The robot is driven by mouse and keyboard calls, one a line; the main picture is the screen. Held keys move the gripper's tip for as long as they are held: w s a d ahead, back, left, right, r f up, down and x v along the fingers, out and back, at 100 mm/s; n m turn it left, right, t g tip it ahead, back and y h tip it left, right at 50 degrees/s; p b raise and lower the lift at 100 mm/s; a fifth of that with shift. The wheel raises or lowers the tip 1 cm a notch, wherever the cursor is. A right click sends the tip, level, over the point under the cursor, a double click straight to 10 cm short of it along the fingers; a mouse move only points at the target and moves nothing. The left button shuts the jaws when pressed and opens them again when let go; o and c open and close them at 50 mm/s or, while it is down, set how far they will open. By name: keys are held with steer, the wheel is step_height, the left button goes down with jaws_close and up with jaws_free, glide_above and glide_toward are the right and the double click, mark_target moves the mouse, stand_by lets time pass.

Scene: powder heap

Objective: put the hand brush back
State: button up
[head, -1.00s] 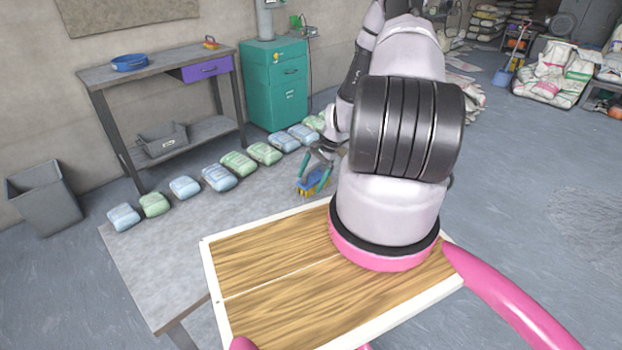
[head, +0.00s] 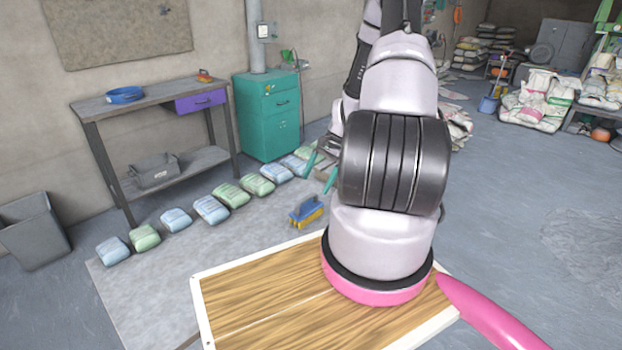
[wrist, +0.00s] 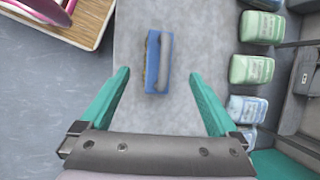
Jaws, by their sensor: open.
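The hand brush (head: 306,211) has a blue block and yellow bristles. It rests on the grey table (head: 190,270) with its bristles down. The wrist view shows the brush (wrist: 153,62) from above, with its grey handle along one side. My gripper (head: 321,170) has teal fingers and is open and empty, above and beyond the brush in the head view. In the wrist view the brush appears between the lines of my open gripper's (wrist: 160,74) two fingers, mostly ahead of the tips and touching neither. My arm hides part of the gripper in the head view.
Several green and blue bags (head: 210,209) line the table's far edge. Behind stand a workbench (head: 100,103) with a blue dish (head: 125,95) and purple drawer (head: 200,101), and a teal cabinet (head: 268,115). A grey bin (head: 35,230) stands left. Table around the brush is clear.

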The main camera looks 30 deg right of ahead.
steer(key=s+a+r+n+t+h, duration=0.1)
steer(key=a+r+n+h, duration=0.2)
steer(key=r, duration=1.1)
steer(key=a+r+n+t, duration=0.15)
steer(key=a+r, duration=0.35)
steer(key=r, duration=0.9)
steer(key=s+a+r+n+t, duration=0.2)
steer(key=s+a+r, duration=0.2)
steer(key=s+r, duration=0.4)
steer(key=s+a+r+n+t, duration=0.2)
steer(key=s+a+r+n, duration=0.1)
steer(key=s+r, duration=0.5)
steer(key=shift+s+a+r, duration=0.3)
steer(key=shift+s+a, duration=0.45)
steer(key=shift+a, duration=0.1)
